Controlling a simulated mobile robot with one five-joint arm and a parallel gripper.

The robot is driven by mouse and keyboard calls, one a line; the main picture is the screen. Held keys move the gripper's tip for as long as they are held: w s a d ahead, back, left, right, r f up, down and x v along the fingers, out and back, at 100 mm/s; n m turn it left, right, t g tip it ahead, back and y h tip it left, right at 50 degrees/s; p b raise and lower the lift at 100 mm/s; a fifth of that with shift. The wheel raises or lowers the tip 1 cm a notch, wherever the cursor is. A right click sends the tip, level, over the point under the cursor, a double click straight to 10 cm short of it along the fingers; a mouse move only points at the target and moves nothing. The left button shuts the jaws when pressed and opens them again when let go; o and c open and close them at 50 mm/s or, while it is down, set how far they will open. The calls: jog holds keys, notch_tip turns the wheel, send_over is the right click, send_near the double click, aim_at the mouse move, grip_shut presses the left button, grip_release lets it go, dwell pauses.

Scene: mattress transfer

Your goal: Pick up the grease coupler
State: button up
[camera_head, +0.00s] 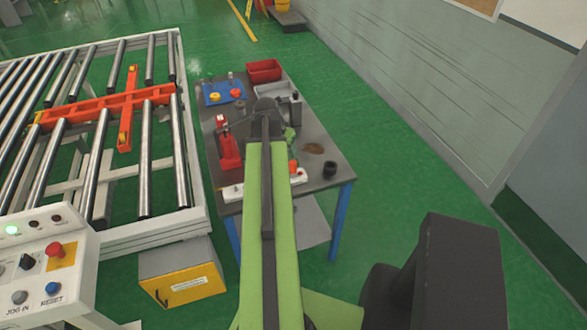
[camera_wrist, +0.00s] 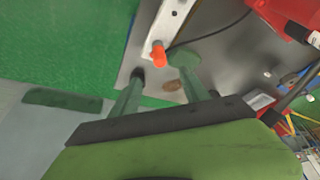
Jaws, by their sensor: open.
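No item is clearly recognisable as the grease coupler. A small black cylindrical part (camera_head: 330,169) stands on the grey workbench (camera_head: 318,125) near its front right corner. It also shows in the wrist view (camera_wrist: 137,74), by the tip of the left finger; whether they touch cannot be told. A blue mat (camera_head: 212,99) at the back left bears an orange ring-like part (camera_head: 236,93), a yellow part (camera_head: 214,97) and a small upright part (camera_head: 230,77). My gripper (camera_wrist: 162,78) is open over the bench, with its green fingers apart and nothing between them gripped.
A white bar (camera_head: 235,192) with an orange knob (camera_head: 293,167) lies along the front. A red tool (camera_head: 228,150) stands left; a red bin (camera_head: 264,70) and grey bin (camera_head: 287,90) stand behind. A brown stain (camera_head: 313,148) marks the bench. A roller conveyor (camera_head: 145,160) borders it left.

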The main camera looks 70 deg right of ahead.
aim_at(294, 167)
jog(key=b+x, duration=1.4)
jog(key=x, duration=0.3)
jog(key=shift+b, duration=0.35)
jog(key=shift+a+r, duration=0.1)
jog(key=shift+r, duration=0.05)
grip_shut()
